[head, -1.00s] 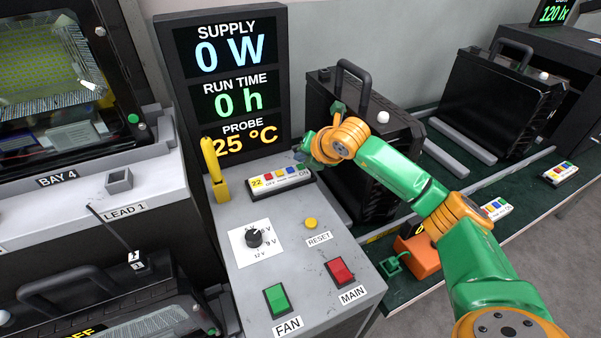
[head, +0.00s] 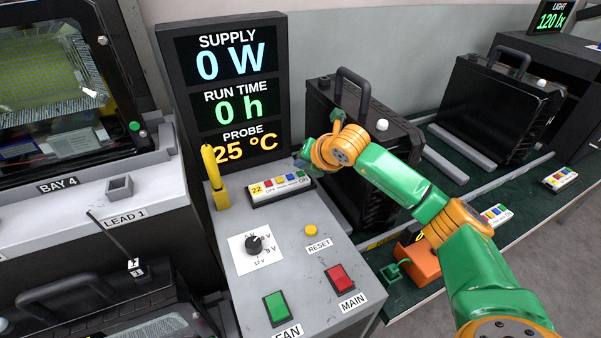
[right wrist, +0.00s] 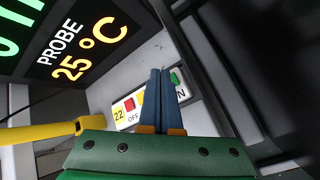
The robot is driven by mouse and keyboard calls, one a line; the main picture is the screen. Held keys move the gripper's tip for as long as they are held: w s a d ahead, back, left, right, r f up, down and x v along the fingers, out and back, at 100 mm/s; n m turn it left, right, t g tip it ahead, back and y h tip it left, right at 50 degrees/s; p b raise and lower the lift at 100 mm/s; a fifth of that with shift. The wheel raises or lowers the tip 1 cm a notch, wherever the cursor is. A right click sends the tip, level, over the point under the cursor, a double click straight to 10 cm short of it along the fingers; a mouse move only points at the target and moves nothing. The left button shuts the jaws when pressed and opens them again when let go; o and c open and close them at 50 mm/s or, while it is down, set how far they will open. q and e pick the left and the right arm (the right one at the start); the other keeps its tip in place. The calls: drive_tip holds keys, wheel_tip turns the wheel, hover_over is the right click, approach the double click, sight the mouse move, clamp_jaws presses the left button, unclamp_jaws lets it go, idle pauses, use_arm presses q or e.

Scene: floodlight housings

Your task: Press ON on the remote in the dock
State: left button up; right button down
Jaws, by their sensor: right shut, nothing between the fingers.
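The remote (head: 281,189) lies in a dock at the back of the grey control panel, below the display. It is white, marked 22, with a row of coloured buttons between OFF and ON. My right gripper (head: 303,166) is shut and empty at the ON end. In the right wrist view its blue-grey fingers (right wrist: 161,72) lie across the remote (right wrist: 128,104). They hide part of its button row, and the green button (right wrist: 175,78) shows just right of the tips. I cannot tell whether they touch it. My left gripper is not in view.
A display (head: 236,95) reading 0 W, 0 h and 25 °C stands behind the remote. A yellow upright piece (head: 215,178) is left of it. A black housing (head: 370,150) stands close to the right. The panel front carries a knob (head: 254,244) and several buttons.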

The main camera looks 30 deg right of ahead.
sight(302, 178)
idle(0.9)
drive_tip(key=shift+f+b, duration=0.45)
drive_tip(key=shift+b, duration=0.15)
drive_tip(key=shift+f+b, duration=0.35)
drive_tip(key=shift+b, duration=0.1)
drive_tip(key=shift+r, duration=0.1)
idle(0.5)
drive_tip(key=shift+r+p, duration=0.45)
drive_tip(key=shift+r, duration=0.25)
wheel_tip(302, 178, up, 5)
drive_tip(key=p, duration=0.3)
drive_tip(key=shift+r+p, duration=0.1)
drive_tip(key=shift+p, duration=0.2)
idle(0.3)
